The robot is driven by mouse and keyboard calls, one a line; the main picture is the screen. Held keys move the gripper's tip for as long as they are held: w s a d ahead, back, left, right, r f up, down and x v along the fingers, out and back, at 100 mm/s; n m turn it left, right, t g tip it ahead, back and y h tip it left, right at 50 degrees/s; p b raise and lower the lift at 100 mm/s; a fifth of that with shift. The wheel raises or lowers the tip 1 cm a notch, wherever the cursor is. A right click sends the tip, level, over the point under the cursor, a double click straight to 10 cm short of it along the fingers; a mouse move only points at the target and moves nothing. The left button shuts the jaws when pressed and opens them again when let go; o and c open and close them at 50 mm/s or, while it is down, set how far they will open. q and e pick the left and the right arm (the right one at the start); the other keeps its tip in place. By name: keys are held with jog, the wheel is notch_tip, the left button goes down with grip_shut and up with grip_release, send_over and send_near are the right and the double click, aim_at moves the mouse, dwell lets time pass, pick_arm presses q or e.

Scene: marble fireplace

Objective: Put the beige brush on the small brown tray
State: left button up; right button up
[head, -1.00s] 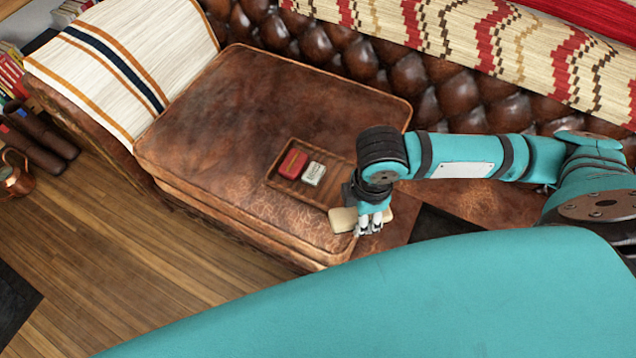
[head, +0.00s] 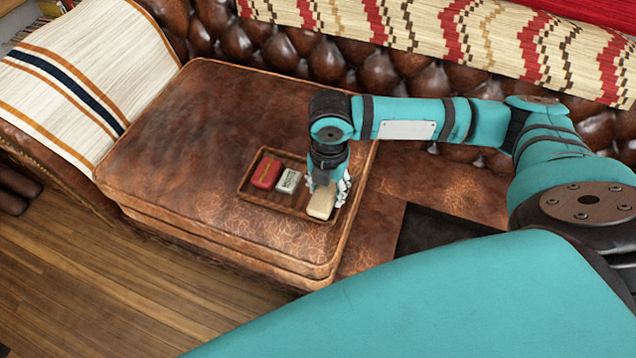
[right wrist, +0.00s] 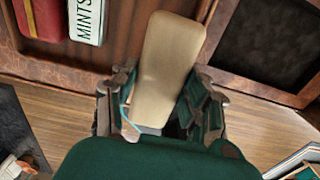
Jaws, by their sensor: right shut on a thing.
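My right gripper (head: 328,190) is shut on the beige brush (head: 321,203). The brush is over the right end of the small brown tray (head: 262,208); I cannot tell whether it touches the tray floor. The tray lies on the brown leather seat and also holds a red tin (head: 267,172) and a white tin (head: 288,181). In the right wrist view the brush (right wrist: 166,65) extends up from between the fingers (right wrist: 160,110), with the white tin (right wrist: 87,20), lettered "MINTS", to its left. My left gripper is not in view.
The leather seat (head: 190,130) has bare room left of the tray. A dark, framed flat item (head: 430,228) lies to the right of the tray. A striped throw (head: 75,65) covers the sofa arm, and a tufted backrest (head: 340,60) stands behind.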

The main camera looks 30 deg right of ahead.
jog(key=w, duration=0.4)
jog(key=shift+d+f, duration=0.15)
jog(key=shift+f, duration=0.05)
notch_tip(320, 180, down, 3)
jog(key=shift+r+b, duration=0.1)
jog(key=shift+b, duration=0.55)
jog(key=shift+f, duration=0.4)
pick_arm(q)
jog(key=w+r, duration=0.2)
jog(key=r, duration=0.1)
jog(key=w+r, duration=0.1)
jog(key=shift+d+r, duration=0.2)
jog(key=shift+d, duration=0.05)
pick_arm(e)
jog(key=o, duration=1.1)
jog(key=shift+f, duration=0.1)
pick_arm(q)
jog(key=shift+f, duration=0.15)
